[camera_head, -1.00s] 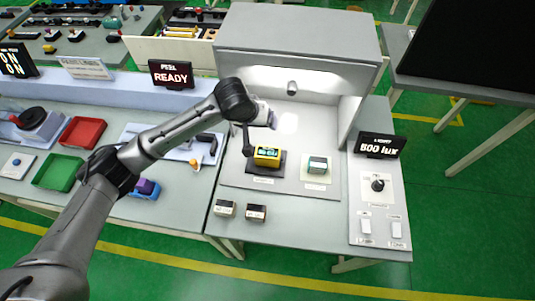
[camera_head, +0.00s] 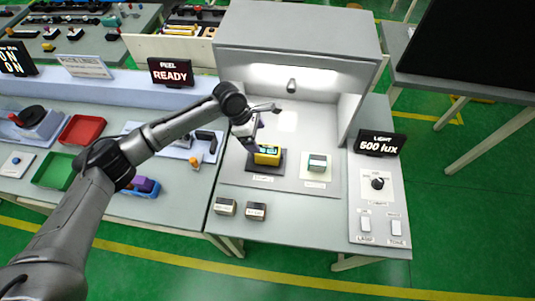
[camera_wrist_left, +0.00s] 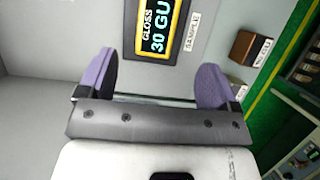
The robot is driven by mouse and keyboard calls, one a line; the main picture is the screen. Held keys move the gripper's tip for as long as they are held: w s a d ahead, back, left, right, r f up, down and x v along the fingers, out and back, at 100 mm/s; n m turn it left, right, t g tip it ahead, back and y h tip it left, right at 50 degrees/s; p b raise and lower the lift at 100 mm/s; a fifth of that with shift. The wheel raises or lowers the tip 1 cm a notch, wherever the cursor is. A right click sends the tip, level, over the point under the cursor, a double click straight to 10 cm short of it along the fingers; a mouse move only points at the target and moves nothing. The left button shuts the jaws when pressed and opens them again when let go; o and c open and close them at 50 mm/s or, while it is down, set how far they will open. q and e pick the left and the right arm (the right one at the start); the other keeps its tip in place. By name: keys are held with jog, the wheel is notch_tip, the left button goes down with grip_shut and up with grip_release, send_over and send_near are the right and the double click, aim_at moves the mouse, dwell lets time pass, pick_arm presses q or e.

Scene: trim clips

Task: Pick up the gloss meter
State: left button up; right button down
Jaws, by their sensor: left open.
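The gloss meter (camera_head: 267,158) is a yellow block with a dark display, standing on a dark pad inside the lit booth. In the left wrist view the gloss meter (camera_wrist_left: 160,28) shows partly, with its display reading "GLOSS 30 GU"; its upper part is cut off by the frame edge. My left gripper (camera_head: 257,125) is open and empty, just above and to the left of the meter. In the left wrist view its two purple fingertips (camera_wrist_left: 157,80) are spread apart, with the meter beyond the gap between them. They appear apart from it. My right gripper is not in view.
A second small device (camera_head: 317,162) stands on a pale pad right of the meter. Two small labelled blocks (camera_head: 225,207) (camera_head: 256,211) sit at the booth's front. The booth hood (camera_head: 296,42) overhangs the back. A switch panel (camera_head: 378,205) lies at right.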

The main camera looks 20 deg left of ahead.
aim_at(267, 150)
pick_arm(q)
jog(key=x, duration=0.6)
jog(key=shift+w+b+x, duration=0.1)
jog(key=shift+b+x, duration=0.2)
jog(key=shift+x, duration=1)
jog(key=shift+w+b+x, duration=0.15)
jog(key=shift+b+x, duration=0.15)
jog(key=shift+x, duration=1)
jog(key=shift+c, duration=0.3)
jog(key=c, duration=1.1)
